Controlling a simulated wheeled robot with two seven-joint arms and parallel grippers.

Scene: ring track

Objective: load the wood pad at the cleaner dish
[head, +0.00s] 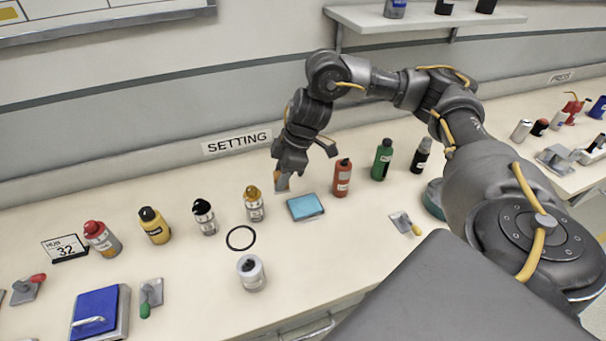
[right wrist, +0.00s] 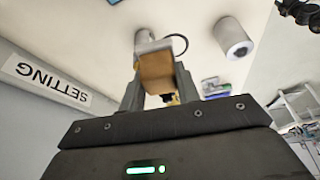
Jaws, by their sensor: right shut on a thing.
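My right gripper (head: 283,181) is shut on a tan wood pad (head: 282,182), above the bench near its back. The pad also shows between the fingers in the right wrist view (right wrist: 155,72). A flat light-blue square dish (head: 305,207) lies on the bench just right of and below the pad in the head view; pad and dish look apart. I cannot read a label showing whether it is the cleaner dish. My left gripper is not in the head view.
Bottles stand close by: an orange-capped one (head: 253,204) left of the gripper, a red one (head: 342,178) right of the dish. A black ring (head: 240,238) and a white jar (head: 250,273) are in front. A scraper (head: 404,223) lies to the right.

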